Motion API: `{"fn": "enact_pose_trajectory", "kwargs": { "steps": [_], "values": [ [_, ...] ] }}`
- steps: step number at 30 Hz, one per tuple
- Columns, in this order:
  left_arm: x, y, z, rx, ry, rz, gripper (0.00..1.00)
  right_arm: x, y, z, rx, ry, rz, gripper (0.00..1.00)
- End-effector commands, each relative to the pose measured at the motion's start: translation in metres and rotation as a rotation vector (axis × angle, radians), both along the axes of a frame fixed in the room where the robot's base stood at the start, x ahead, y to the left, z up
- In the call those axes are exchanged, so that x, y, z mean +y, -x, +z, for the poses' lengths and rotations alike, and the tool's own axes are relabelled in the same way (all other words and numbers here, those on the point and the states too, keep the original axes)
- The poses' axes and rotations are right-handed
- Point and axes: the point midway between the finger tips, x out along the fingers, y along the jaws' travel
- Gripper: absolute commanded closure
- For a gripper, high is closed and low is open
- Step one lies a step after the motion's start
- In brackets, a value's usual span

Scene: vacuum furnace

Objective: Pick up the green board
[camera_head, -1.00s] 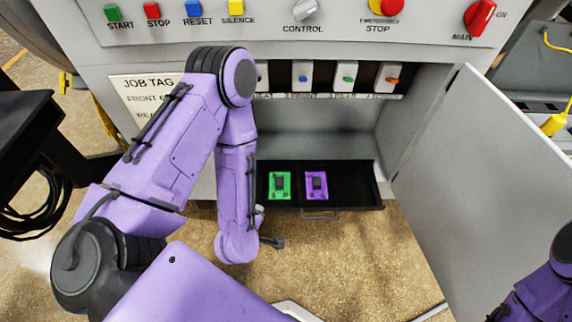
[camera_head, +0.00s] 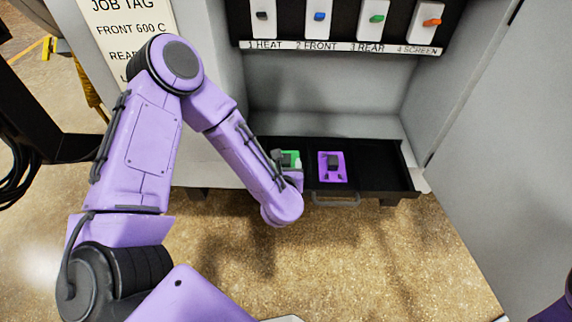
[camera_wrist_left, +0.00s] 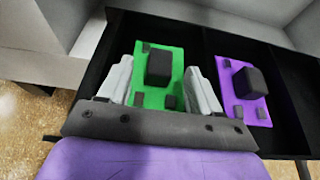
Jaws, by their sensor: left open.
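The green board (camera_wrist_left: 155,98) lies in the left compartment of a black drawer, with a dark block and smaller dark parts on it. In the head view the green board (camera_head: 291,158) is partly hidden by my left arm. My left gripper (camera_wrist_left: 160,78) is open, with one pale finger on each side of the green board. Whether the fingers touch it cannot be told. In the head view the left gripper (camera_head: 290,168) is mostly hidden by its own wrist. My right gripper is not in view; only a bit of my right arm shows at the lower right.
A purple board (camera_head: 332,167) lies in the compartment to the right of the green one. The drawer (camera_head: 385,178) stands open below a cabinet recess. Several coloured switches (camera_head: 320,17) line the panel above. A grey door (camera_head: 500,130) stands open at right.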

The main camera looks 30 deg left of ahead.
Motion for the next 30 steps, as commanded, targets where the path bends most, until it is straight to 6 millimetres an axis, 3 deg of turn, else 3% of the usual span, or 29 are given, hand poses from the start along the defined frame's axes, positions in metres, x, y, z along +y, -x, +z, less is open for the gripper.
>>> {"fn": "enact_pose_trajectory", "kwargs": {
  "steps": [6, 14, 19, 20, 30],
  "values": [
    [0.018, -0.031, -0.008, -0.001, -0.001, 0.001, 0.36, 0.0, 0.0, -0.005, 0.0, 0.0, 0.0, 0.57],
    [0.021, -0.035, -0.009, 0.0, -0.001, 0.0, 0.36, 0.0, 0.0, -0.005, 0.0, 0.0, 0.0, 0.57],
    [0.02, -0.035, -0.009, 0.001, -0.002, -0.001, 0.88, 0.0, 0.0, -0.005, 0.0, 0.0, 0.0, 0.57],
    [0.02, -0.035, -0.009, 0.001, -0.002, -0.001, 0.92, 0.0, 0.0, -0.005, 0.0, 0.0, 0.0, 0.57],
    [0.02, -0.035, -0.004, 0.0, -0.001, 0.0, 0.93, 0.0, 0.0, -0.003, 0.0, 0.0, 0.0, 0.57]
  ]
}}
